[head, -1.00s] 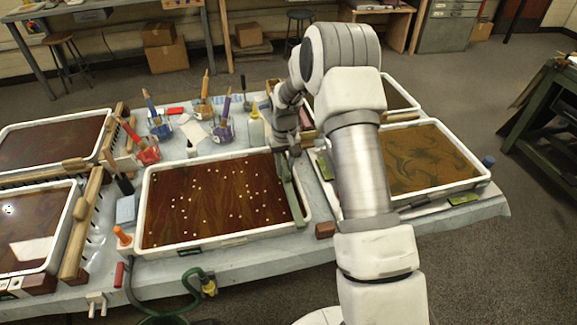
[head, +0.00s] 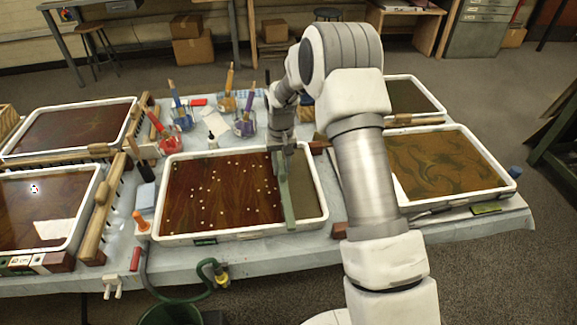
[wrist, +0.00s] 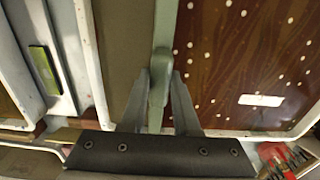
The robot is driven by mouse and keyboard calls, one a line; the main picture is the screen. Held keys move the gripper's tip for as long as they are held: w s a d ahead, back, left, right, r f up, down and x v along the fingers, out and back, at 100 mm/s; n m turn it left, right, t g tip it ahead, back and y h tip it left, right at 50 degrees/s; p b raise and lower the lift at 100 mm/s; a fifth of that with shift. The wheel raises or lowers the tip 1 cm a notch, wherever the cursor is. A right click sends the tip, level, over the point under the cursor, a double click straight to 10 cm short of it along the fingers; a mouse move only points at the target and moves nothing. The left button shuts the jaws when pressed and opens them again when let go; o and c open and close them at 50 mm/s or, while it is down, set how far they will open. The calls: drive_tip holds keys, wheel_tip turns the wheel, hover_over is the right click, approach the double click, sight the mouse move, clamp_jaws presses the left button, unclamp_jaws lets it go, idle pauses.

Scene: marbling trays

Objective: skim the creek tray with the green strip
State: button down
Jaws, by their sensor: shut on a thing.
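My gripper (head: 281,148) is shut on the green strip (head: 285,190), near the far end of the middle tray. The strip lies front to back across this white-rimmed tray (head: 245,234), right of its middle. Left of the strip the liquid is dark red-brown with many pale specks (head: 215,190). Right of it is a plain olive-brown band without specks. In the wrist view the fingers (wrist: 158,88) pinch the strip (wrist: 163,30), with specks on one side only. The tray's small green label (head: 205,241) is too small to read.
A tray with swirled olive liquid (head: 440,160) stands to the right. Two darker trays (head: 75,128) (head: 40,210) stand to the left, with wooden combs (head: 100,215) beside them. Tool jars (head: 243,125) stand behind the middle tray. A green hose (head: 180,298) hangs in front.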

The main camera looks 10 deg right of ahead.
drive_tip(key=shift+w+a+b, duration=0.1)
drive_tip(key=shift+w+a, duration=0.1)
drive_tip(key=shift+a, duration=5.45)
drive_tip(key=shift+w+a+b, duration=0.1)
drive_tip(key=shift+w+a, duration=0.05)
drive_tip(key=shift+a, duration=5.55)
drive_tip(key=shift+w+a+b, duration=0.1)
drive_tip(key=shift+w+a, duration=0.1)
drive_tip(key=shift+a, duration=5.45)
drive_tip(key=shift+r+p, duration=1.4)
drive_tip(key=shift+r, duration=1.1)
drive_tip(key=shift+r+p, duration=1.35)
drive_tip(key=shift+r, duration=0.65)
